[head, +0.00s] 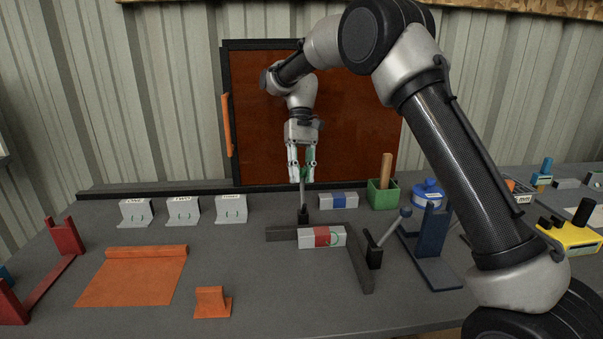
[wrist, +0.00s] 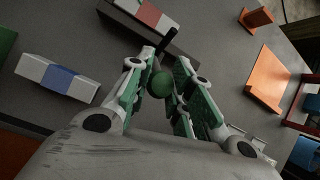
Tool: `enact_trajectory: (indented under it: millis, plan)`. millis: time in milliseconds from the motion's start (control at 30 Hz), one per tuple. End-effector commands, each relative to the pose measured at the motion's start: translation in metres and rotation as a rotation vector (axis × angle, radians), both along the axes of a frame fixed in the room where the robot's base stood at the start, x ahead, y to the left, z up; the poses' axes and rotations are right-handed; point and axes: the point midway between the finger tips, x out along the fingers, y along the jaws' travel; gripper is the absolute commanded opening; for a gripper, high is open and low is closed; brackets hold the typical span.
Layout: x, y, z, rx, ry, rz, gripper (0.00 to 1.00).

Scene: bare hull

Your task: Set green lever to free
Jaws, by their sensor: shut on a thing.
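The green lever (head: 303,198) stands roughly upright on a small dark base at the back end of a dark bar on the table. Its round green knob (wrist: 161,84) sits between the finger pads in the wrist view. My gripper (head: 301,178) points down from above and is shut on the knob, which the fingers mostly hide in the head view. I cannot read any "free" marking near the lever. A second lever (head: 388,232) with a blue-grey knob leans to the right, nearer the front.
A red-banded block (head: 321,237) lies just in front of the green lever, and a blue-banded block (head: 338,201) lies to its right. A green box (head: 383,194) and a blue stand (head: 432,245) are further right. An orange sheet (head: 135,277) lies at left.

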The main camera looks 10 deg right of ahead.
Motion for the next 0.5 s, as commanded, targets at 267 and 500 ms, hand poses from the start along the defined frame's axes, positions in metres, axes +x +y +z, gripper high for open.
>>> enact_trajectory:
  millis: [267, 500]
  plan:
    - [0.0003, -0.0002, -0.0008, 0.0, 0.011, 0.0, 0.0]
    - [0.0003, -0.0002, -0.0008, -0.001, 0.01, 0.0, 0.29]
